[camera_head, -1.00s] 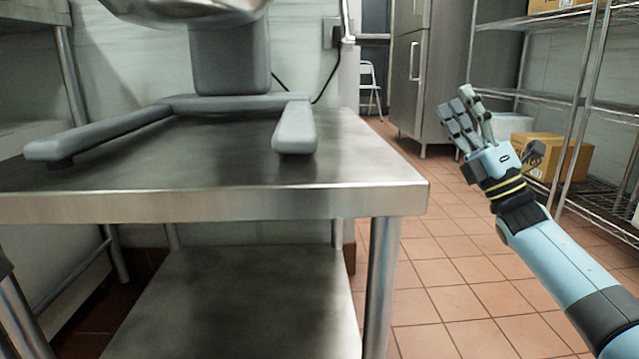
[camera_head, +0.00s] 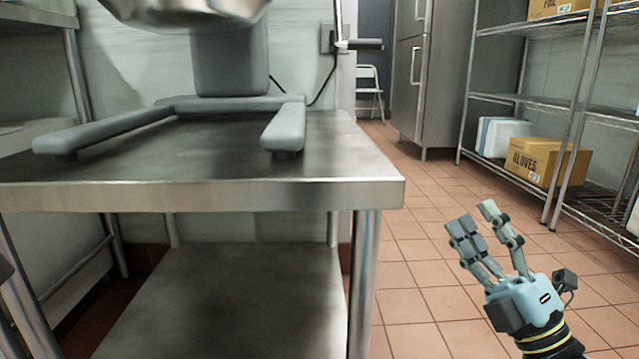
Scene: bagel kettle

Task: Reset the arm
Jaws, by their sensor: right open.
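My right gripper (camera_head: 482,232) is at the lower right of the head view, in front of the tiled floor. It is light blue with grey fingers that point up and to the left. The fingers are apart and nothing is between them. It is clear of the steel table, to the right of its corner. My left gripper is not in the picture.
A steel table (camera_head: 250,194) with a lower shelf fills the left. A grey mixer (camera_head: 235,60) with a metal bowl (camera_head: 190,10) stands on it. At right, a wire rack holds a gloves box (camera_head: 545,162). The tiled floor (camera_head: 415,275) between is clear.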

